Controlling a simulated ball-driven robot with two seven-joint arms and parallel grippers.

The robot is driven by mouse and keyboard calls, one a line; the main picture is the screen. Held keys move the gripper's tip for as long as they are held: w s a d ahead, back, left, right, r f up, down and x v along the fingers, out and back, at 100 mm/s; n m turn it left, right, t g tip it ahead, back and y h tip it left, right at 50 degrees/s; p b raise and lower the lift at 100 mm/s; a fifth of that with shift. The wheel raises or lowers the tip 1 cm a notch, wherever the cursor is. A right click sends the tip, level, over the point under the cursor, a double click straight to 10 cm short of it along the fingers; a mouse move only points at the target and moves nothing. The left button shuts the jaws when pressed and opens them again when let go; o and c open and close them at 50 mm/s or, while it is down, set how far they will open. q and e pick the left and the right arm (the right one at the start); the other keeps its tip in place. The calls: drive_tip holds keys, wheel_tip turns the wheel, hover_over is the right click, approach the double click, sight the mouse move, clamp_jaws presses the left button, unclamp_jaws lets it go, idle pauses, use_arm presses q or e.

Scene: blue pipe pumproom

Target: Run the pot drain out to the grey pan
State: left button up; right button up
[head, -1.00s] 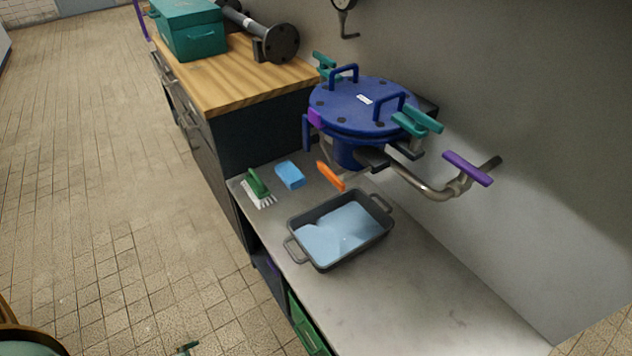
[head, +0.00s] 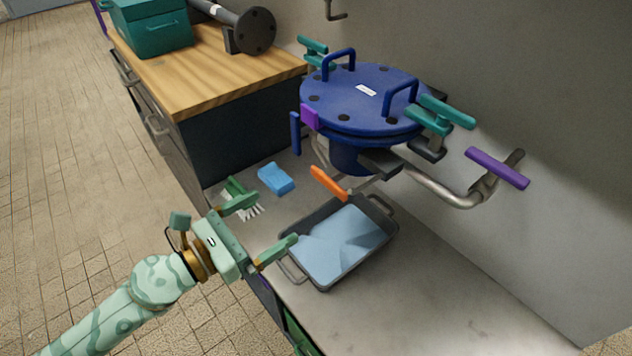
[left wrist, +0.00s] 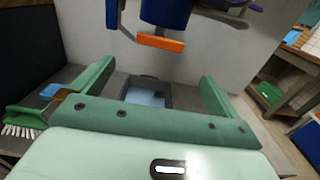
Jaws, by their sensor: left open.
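The blue pot (head: 362,100) with a bolted lid stands at the back of the grey counter. An orange lever (head: 328,183) sits on the drain under it, pointing toward the front left; it also shows in the left wrist view (left wrist: 161,42). The grey pan (head: 312,278) stands on the counter below the lever and holds pale blue liquid; it also shows in the left wrist view (left wrist: 168,93). My left gripper (head: 271,221) is open and empty, over the counter's front edge at the pan's left. My right gripper is not in view.
A green brush (head: 238,191) and a blue sponge (head: 275,178) lie left of the pan. A purple-handled valve (head: 497,168) sits on a pipe to the right. A wooden worktop (head: 210,75) carries a teal box (head: 150,27). The counter right of the pan is clear.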

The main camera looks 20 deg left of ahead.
sight(326, 183)
use_arm(q)
drive_tip(key=p+x, duration=0.2)
drive_tip(key=x, duration=1)
drive_tip(key=shift+w+d, duration=0.1)
drive_tip(key=shift+w, duration=0.05)
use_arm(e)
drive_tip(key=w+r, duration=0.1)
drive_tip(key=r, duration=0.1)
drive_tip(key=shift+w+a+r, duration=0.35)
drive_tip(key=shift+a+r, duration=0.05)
use_arm(q)
drive_tip(key=c, duration=0.7)
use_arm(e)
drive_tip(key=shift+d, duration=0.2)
